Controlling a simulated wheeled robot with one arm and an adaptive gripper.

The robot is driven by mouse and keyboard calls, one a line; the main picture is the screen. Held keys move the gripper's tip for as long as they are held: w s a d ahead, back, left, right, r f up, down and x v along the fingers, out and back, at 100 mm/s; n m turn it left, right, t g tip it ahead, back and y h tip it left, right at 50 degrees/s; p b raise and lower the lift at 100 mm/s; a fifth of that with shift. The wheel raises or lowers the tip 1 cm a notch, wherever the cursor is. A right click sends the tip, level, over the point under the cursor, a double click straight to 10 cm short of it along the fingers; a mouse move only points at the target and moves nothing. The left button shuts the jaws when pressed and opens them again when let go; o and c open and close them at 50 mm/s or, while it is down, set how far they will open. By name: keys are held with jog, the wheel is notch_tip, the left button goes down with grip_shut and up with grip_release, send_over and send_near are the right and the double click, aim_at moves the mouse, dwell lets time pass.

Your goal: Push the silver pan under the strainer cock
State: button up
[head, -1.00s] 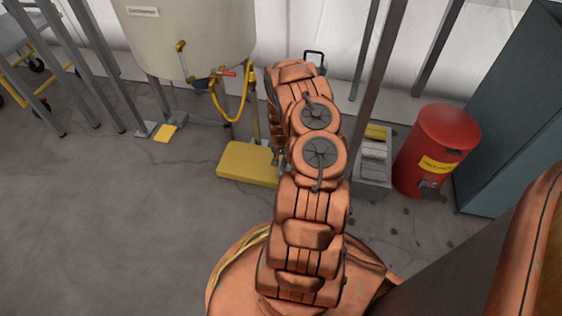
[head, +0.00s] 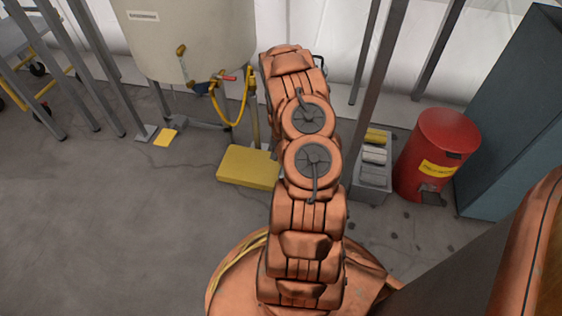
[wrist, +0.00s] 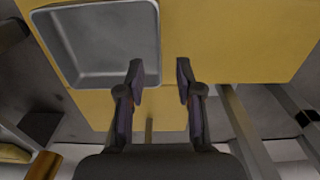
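The silver pan (wrist: 100,45) is a grey square tray with a raised rim on a yellow surface in the wrist view, at upper left. It does not show in the head view, where my arm covers part of that area. My gripper (wrist: 161,78) is open and empty. Its left finger overlaps the pan's lower right rim in the picture, and its right finger is over the yellow surface. I cannot tell whether the finger touches the pan. In the head view, a cream tank has small fittings low on its front, including a red-handled cock (head: 228,78).
A yellow platform (head: 247,167) stands below and right of the tank (head: 190,30). A yellow hose (head: 238,112) hangs from the tank. A red bin (head: 437,150), a grey post (head: 372,90) and a grey box (head: 373,172) are right of my arm.

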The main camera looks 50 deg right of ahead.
jog(key=shift+r, duration=2.9)
jog(key=shift+r, duration=0.1)
jog(key=a+r+n+p, duration=0.2)
jog(key=a+r+p, duration=0.6)
jog(key=r, duration=0.8)
jog(key=s+a+r+n+p, duration=0.15)
jog(key=a+r+p, duration=0.55)
jog(key=r, duration=0.9)
jog(key=a+r+n+p, duration=0.2)
jog(key=a+r+p, duration=0.6)
jog(key=r, duration=0.8)
jog(key=s+a+r+n+p, duration=0.2)
jog(key=s+a+r+p, duration=0.4)
jog(key=r, duration=0.4)
jog(key=s+a+r+n+g+p, duration=0.1)
jog(key=s+a+r+n+p, duration=0.2)
jog(key=s+a+r+p, duration=0.3)
jog(key=s+a+r+n+p, duration=0.2)
jog(key=s+a+r+p, duration=0.4)
jog(key=r, duration=0.8)
jog(key=s+p, duration=0.2)
jog(key=s, duration=0.1)
jog(key=shift+s+r+g, duration=0.2)
jog(key=shift+r+g, duration=0.2)
